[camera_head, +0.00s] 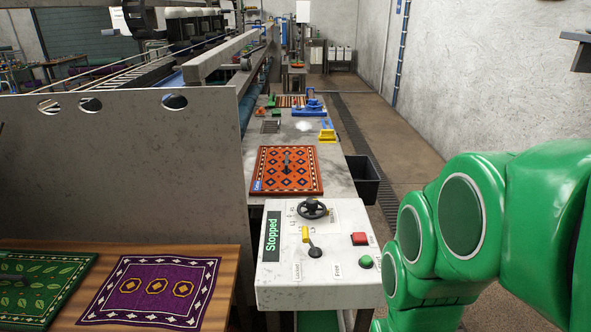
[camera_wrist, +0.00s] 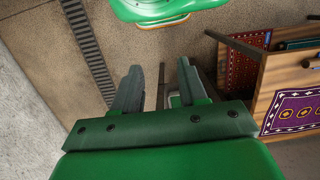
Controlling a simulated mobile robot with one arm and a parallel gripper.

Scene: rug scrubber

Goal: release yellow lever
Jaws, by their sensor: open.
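The yellow lever (camera_head: 305,233) stands on the white control panel (camera_head: 300,285), in front of a black hand wheel. Its yellow grip is at the top and its dark shaft runs down to a round base near the "Locked" and "Free" labels. My gripper (camera_wrist: 160,80) shows only in the wrist view; its two dark fingers are apart, with nothing between them. It points toward the floor, away from the panel. The lever does not show in the wrist view.
The panel also carries a black hand wheel (camera_head: 312,209), a red button (camera_head: 359,239), a green button (camera_head: 366,261) and a "Stopped" display (camera_head: 272,236). An orange rug (camera_head: 287,160) lies behind it. A purple rug (camera_head: 152,290) lies on a wooden table at left.

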